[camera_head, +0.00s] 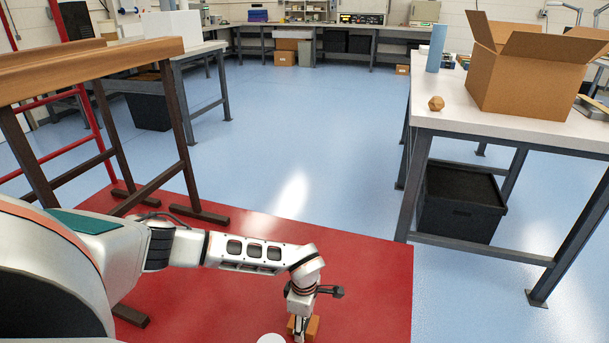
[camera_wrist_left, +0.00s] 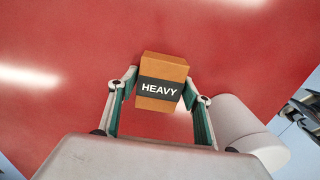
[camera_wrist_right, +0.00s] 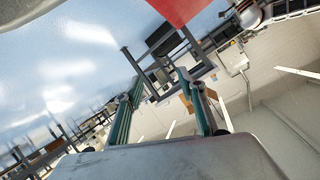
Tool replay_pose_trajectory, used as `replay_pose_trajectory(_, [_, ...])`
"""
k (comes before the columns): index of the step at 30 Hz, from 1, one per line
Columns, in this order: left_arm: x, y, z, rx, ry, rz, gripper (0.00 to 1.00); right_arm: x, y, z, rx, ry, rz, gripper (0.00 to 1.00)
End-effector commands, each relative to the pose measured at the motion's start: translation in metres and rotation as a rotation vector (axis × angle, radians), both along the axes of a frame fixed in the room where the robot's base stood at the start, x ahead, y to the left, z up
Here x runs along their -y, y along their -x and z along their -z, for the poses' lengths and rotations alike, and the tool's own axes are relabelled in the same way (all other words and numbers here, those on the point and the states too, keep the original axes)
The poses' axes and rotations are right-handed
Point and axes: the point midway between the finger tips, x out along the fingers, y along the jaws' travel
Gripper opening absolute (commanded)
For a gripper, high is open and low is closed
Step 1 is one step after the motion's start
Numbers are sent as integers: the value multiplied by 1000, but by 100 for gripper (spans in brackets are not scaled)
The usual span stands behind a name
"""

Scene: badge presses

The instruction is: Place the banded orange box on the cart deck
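The banded orange box (camera_wrist_left: 164,68) sits between the fingers of my left gripper (camera_wrist_left: 160,85) in the left wrist view. Its dark band reads HEAVY. The fingers lie against its two sides. In the head view my left gripper (camera_head: 301,318) points down at the bottom edge, with part of the orange box (camera_head: 313,326) showing behind the fingers. Red floor lies below; the height of the box above it is hard to tell. My right gripper (camera_wrist_right: 160,88) is open and empty in the right wrist view. I cannot make out a cart deck in any view.
A white-topped table (camera_head: 475,117) at right holds an open carton (camera_head: 520,80), a blue cylinder (camera_head: 436,48) and a small brown faceted object (camera_head: 436,103). A black bin (camera_head: 460,203) stands beneath. A wooden-topped bench (camera_head: 90,68) is at left. The blue floor between is clear.

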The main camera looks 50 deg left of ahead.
Motion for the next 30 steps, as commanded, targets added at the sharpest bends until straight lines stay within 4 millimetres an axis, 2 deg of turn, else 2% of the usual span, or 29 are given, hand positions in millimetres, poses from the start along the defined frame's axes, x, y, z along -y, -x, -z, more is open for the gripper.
replay_pose_trajectory(13, [0, 0, -5, 1, 0, 1, 59, 0, 1, -1, 5, 6, -10, 40])
replay_pose_trajectory(18, [0, -5, -36, 13, -1, 1, 59, 6, -7, -14, 47, 75, -31, 40])
replay_pose_trajectory(24, [0, -7, -81, 17, 0, 0, 59, 34, -15, -16, 86, 275, -84, 40])
replay_pose_trajectory(30, [0, -4, -112, 11, 0, 1, 59, 48, -17, -15, 94, 368, -105, 40])
